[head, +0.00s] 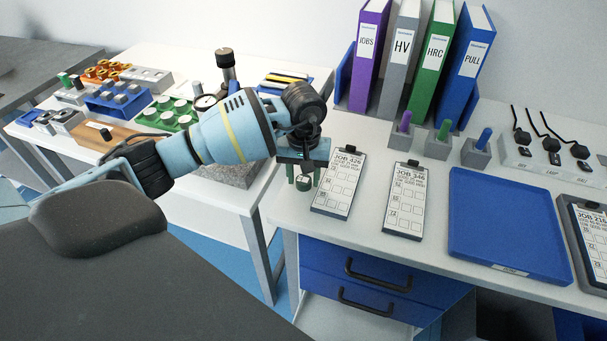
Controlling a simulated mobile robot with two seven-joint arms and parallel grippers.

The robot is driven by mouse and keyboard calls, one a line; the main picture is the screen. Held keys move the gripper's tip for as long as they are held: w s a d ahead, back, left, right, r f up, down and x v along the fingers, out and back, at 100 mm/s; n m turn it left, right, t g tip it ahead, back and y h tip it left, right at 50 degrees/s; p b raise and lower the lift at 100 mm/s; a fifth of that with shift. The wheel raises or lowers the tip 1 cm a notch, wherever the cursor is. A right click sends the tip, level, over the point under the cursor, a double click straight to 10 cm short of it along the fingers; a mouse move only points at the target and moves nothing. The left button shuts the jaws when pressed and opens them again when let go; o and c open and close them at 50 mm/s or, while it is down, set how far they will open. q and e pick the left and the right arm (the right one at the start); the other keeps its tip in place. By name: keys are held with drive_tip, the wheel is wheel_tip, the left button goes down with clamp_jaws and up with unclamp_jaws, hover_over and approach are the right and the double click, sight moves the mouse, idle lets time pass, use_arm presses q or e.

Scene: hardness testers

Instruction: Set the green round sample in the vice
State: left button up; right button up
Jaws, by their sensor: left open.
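My left gripper (303,176) comes in from the left and points down at the left end of the near bench. Its fingers are open. A small dark green round piece (303,183), which looks like the green round sample, sits low between or just behind the fingertips. I cannot tell whether the fingers touch it. My left arm hides part of the far table. I cannot clearly pick out the vice. My right gripper is not in view.
Job cards (340,182) lie right of the gripper, beside an empty blue tray (507,225). Binders (407,60) and coloured pegs in grey blocks (438,142) stand behind. The far table holds a green rack (166,122) of round pieces and a wooden board (92,141).

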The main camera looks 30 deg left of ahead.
sight(303, 180)
use_arm(q)
wheel_tip(303, 180, up, 12)
idle(0.5)
drive_tip(key=shift+r, duration=0.1)
